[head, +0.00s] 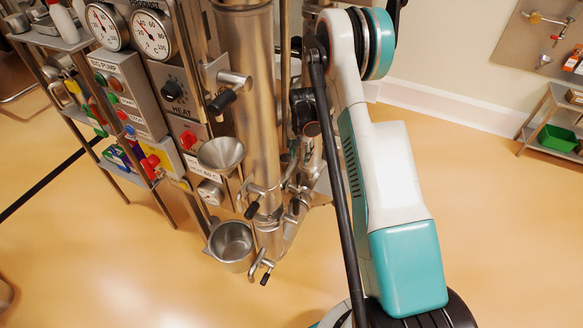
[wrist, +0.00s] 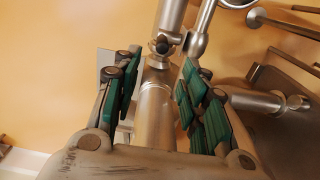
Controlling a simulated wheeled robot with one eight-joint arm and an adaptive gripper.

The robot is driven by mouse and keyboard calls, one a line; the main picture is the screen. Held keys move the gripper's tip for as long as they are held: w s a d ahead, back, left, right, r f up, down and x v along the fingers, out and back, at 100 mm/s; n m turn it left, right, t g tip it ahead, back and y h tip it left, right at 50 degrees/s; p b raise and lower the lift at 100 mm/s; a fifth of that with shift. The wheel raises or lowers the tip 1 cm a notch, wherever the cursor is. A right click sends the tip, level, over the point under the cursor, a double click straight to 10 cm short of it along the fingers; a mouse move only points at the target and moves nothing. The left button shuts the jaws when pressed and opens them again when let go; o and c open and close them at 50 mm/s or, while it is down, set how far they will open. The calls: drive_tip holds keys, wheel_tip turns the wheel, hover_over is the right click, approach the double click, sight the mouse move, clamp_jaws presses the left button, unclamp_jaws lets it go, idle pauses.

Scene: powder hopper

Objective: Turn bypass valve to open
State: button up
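In the wrist view my gripper (wrist: 157,82) is open, with green-padded fingers on either side of a shiny metal pipe (wrist: 155,118). I see no clear grip on the pipe. A small fitting with a dark round end (wrist: 161,46) sits on the pipework just beyond the fingertips. In the head view several valves with black-tipped handles sit on the steel pipework, among them an upper one (head: 222,101), a middle one (head: 252,209) and a low one (head: 265,277). No bypass label is readable, so I cannot tell which is the bypass valve. My arm hides part of the pipework.
A control panel (head: 130,95) with gauges, buttons and a heat knob (head: 173,89) stands left of the tall steel column (head: 249,110). A shelf with a green bin (head: 557,138) is far right. Open floor lies in front.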

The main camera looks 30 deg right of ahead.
sight(299, 175)
drive_tip(key=f+b, duration=0.1)
drive_tip(key=f, duration=0.3)
drive_tip(key=f+b, duration=0.2)
drive_tip(key=f, duration=0.3)
drive_tip(key=f+b, duration=0.2)
drive_tip(key=f, duration=0.3)
drive_tip(key=shift+w, duration=0.35)
drive_tip(key=shift+c, duration=0.6)
clamp_jaws()
